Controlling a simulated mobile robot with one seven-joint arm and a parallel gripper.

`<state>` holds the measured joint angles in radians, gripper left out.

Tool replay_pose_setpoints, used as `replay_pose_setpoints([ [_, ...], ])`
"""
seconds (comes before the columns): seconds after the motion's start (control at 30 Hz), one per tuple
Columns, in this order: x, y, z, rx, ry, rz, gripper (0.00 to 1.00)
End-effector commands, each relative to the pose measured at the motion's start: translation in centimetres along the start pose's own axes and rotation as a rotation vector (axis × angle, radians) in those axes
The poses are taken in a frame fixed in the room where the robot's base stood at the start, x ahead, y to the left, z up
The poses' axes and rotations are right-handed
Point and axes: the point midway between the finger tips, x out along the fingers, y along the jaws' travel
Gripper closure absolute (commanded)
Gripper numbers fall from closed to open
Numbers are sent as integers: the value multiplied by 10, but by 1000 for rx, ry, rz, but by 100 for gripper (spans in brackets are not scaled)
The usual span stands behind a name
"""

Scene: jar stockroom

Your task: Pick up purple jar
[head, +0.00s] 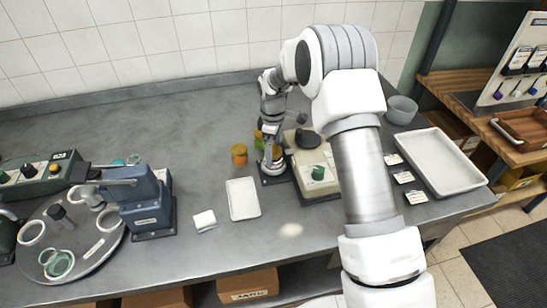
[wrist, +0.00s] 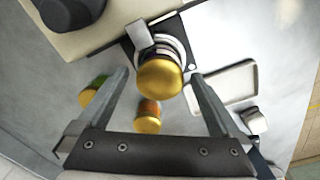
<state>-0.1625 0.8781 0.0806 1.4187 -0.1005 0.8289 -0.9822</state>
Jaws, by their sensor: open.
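In the wrist view a jar with a gold lid (wrist: 160,76) and a dark, seemingly purplish body with a pale band stands at a ringed holder on a dark base plate. My gripper (wrist: 160,73) is open, with one finger on each side of this jar in the picture; I cannot tell how far above it they are. An orange jar (wrist: 149,112) and a green jar (wrist: 95,87), both gold-lidded, stand close by. In the head view the orange jar (head: 239,153) is visible, while my gripper (head: 271,145) and arm largely hide the purple jar.
A machine with a green knob (head: 318,173) stands right beside the holder. A flat white tray (head: 243,199) and a small white block (head: 204,220) lie in front. A large white tray (head: 437,160) and grey bowl (head: 402,109) are right. Blue equipment (head: 147,205) stands left. The back-left counter is clear.

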Motion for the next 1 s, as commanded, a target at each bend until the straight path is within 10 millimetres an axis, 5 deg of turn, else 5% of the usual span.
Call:
replay_pose_setpoints([
  [0.33,8,0,0,1,1,1,2],
  [0.87,8,0,0,1,1,1,97],
  [1.0,8,0,0,1,1,2,100],
])
